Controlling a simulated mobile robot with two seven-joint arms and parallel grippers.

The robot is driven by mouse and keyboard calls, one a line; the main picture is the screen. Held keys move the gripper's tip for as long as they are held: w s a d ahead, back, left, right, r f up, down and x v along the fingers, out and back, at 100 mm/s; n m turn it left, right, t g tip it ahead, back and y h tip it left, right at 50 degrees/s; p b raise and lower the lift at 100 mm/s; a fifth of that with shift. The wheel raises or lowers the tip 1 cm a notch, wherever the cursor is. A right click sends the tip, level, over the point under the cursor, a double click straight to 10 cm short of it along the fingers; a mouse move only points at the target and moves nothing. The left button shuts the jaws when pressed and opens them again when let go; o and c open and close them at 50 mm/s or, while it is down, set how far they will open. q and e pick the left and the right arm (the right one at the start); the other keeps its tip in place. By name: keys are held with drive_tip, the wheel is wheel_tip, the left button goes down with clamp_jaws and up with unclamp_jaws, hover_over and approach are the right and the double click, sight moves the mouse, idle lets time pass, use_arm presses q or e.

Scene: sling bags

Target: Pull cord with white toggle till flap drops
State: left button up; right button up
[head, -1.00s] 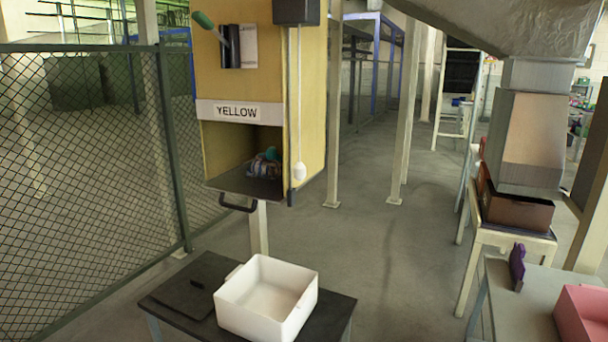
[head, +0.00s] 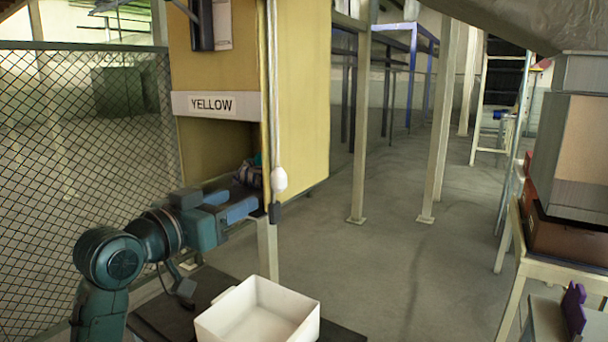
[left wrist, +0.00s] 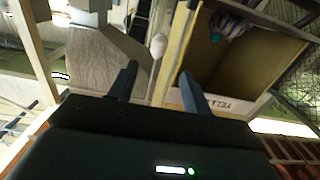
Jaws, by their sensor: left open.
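A yellow cabinet (head: 305,100) labelled YELLOW stands ahead in the head view. A thin cord (head: 273,100) hangs down its right front edge and ends in a white toggle (head: 279,180). My open left gripper (head: 252,205) is at the cabinet's lower front, just left of and slightly below the toggle. In the left wrist view, the white toggle (left wrist: 158,46) appears between and beyond the open fingers (left wrist: 157,74). Contact cannot be told. A dark panel (head: 224,184) at the opening's bottom is largely hidden by my arm. My right gripper is out of view.
A white bin (head: 258,312) sits on a dark table below the cabinet. A colourful bundle (head: 249,174) lies inside the opening. A mesh fence (head: 90,150) stands left. The floor (head: 335,260) right of the cabinet is clear.

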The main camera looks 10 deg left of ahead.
sight(274, 177)
use_arm(q)
drive_tip(key=x, duration=0.4)
drive_tip(key=r+x, duration=0.1)
drive_tip(key=x, duration=0.3)
drive_tip(key=p+x, duration=0.1)
drive_tip(key=x, duration=0.2)
drive_tip(key=shift+w+d+r, duration=0.2)
drive_tip(key=shift+w+d, duration=0.05)
drive_tip(key=shift+w, duration=0.1)
drive_tip(key=shift+x, duration=0.75)
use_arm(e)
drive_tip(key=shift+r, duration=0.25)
use_arm(q)
drive_tip(key=shift+c, duration=0.2)
